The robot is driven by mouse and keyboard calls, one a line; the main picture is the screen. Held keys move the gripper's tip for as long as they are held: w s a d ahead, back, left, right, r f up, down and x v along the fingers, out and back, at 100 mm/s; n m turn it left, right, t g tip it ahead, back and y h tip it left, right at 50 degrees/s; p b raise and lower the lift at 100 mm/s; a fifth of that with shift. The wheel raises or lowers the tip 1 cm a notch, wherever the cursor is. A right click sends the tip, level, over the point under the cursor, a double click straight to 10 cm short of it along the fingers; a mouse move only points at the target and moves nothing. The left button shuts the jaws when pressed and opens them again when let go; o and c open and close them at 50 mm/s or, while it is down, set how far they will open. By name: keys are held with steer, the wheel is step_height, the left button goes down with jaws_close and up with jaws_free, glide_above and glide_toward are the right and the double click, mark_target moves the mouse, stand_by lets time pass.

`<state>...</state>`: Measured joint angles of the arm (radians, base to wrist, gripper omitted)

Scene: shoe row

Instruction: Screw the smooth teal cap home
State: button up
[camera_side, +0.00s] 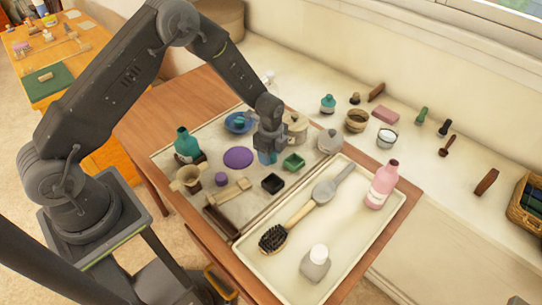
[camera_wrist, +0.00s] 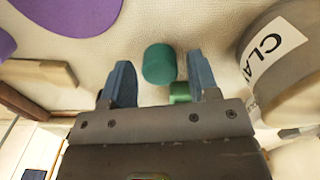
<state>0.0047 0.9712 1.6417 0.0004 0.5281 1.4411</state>
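A teal cylinder (camera_wrist: 160,65) with a smooth-looking side, which looks like the cap, shows in the wrist view between and just beyond my fingertips. My gripper (camera_wrist: 160,80) is open, with gaps on both sides of the cylinder. In the side view my gripper (camera_side: 267,158) is low over the grey mat, and its fingers largely hide that spot. A teal bottle (camera_side: 187,145) with a bare-looking neck stands at the mat's left. A small teal piece (camera_side: 239,121) sits in a blue dish (camera_side: 229,127). I cannot tell whether the cylinder is loose or seated on something.
A purple disc (camera_side: 238,158) lies left of my gripper. A white tray (camera_side: 258,268) holds a hairbrush (camera_side: 287,226), a pink bottle (camera_side: 381,187) and a white-capped bottle (camera_side: 315,265).

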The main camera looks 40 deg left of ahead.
steer(key=c, duration=0.8)
steer(key=shift+o, duration=0.2)
steer(key=shift+r, duration=0.5)
steer(key=r, duration=0.2)
steer(key=a+r, duration=0.1)
steer(key=shift+s+r, duration=0.2)
steer(key=shift+r, duration=0.2)
steer(key=s+a+r+n, duration=0.3)
steer(key=s+a+r, duration=1.1)
steer(key=s+a, duration=0.2)
steer(key=shift+s, duration=0.65)
steer(key=shift+a, duration=0.1)
